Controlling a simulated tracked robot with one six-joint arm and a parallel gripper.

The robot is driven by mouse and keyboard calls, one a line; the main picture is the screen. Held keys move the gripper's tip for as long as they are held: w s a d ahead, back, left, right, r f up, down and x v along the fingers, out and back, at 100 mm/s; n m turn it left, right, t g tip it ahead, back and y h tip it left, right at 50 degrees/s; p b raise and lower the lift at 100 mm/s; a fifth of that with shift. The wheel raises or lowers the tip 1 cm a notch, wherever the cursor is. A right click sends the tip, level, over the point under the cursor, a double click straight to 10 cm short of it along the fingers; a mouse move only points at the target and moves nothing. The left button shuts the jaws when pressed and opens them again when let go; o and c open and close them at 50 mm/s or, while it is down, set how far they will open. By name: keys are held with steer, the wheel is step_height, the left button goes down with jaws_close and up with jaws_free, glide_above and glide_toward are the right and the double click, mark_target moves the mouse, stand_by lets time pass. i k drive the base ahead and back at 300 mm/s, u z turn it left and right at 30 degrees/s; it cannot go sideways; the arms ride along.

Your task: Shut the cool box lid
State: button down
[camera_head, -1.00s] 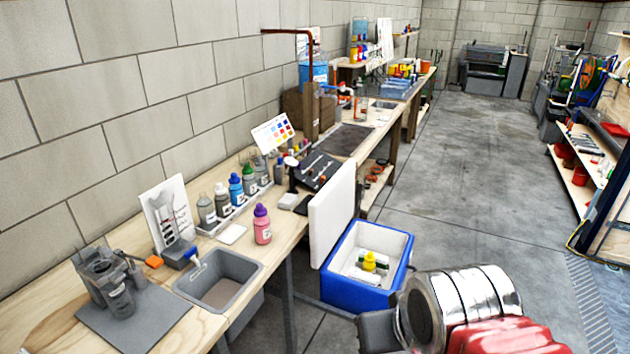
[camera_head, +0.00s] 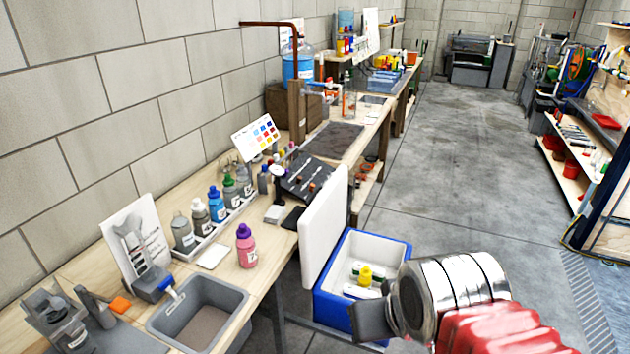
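The cool box (camera_head: 338,310) is blue with a white inside and stands on the floor beside the workbench. Its white lid (camera_head: 322,226) stands open, roughly upright, on the bench side. A yellow-capped bottle (camera_head: 365,276) and white items lie inside the box. My arm, silver and red, reaches in from the lower right. My gripper (camera_head: 372,322) shows only as a dark grey part at the box's near right corner. It overlaps the box in the picture, and I cannot tell if it touches. Its fingertips are not clearly visible.
The workbench (camera_head: 215,290) runs along the left wall, with a grey sink (camera_head: 235,298), a pink bottle (camera_head: 246,246) and several other bottles close to the lid. Open concrete floor (camera_head: 450,170) lies to the right and beyond. Shelves (camera_head: 575,165) stand at the far right.

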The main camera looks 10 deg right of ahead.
mark_target(320, 227)
steer(key=u, duration=0.05)
steer(key=i, duration=1.2)
